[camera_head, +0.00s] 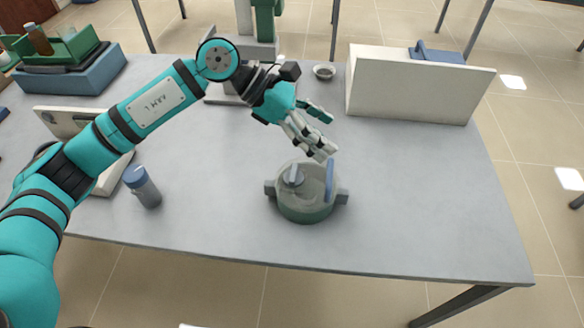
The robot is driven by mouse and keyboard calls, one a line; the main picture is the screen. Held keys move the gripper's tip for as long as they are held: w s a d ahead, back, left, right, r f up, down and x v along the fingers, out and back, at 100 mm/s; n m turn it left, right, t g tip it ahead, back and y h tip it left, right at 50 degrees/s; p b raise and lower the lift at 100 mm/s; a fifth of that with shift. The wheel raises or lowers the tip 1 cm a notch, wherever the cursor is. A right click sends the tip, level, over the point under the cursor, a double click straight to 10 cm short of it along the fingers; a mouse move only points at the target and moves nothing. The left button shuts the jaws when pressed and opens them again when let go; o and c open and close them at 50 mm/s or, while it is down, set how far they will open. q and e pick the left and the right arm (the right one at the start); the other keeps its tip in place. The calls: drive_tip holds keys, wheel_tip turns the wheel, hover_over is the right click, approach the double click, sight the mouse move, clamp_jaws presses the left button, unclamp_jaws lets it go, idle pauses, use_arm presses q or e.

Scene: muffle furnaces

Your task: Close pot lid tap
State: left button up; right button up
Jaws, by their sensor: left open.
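A round green-and-grey pot (306,205) with side handles stands on the grey table. Its grey lid (312,178) is on top, and a light grey tap (294,176) sticks up at the lid's left. A blue upright bar (330,180) stands at the lid's right side. My left gripper (322,135) is open and empty, above and just behind the pot, its fingers pointing down toward the lid. I cannot tell how far above the lid the fingertips are. My right gripper is not in view.
A blue-capped bottle (142,187) stands on the left. A white box-like block (420,85) is at the back right, with a small dish (324,72) left of it. A blue box with a green tray (65,65) is at the far left. The table (430,210) right of the pot is clear.

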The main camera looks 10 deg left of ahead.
sight(293, 172)
use_arm(q)
drive_tip(key=w+a+f+m+t+y, duration=0.1)
drive_tip(key=w+a+y, duration=0.15)
drive_tip(key=a, duration=0.35)
drive_tip(key=w+a+y, duration=0.2)
drive_tip(key=a+y, duration=0.2)
drive_tip(key=a, duration=0.3)
drive_tip(key=p+x, duration=0.1)
drive_tip(key=x, duration=0.5)
drive_tip(key=p+x, duration=0.1)
drive_tip(key=x, duration=0.4)
drive_tip(key=p+x, duration=0.2)
drive_tip(key=x, duration=0.4)
drive_tip(key=shift+s+d+f, duration=0.25)
drive_tip(key=shift+s+d, duration=0.05)
drive_tip(key=c, duration=1.2)
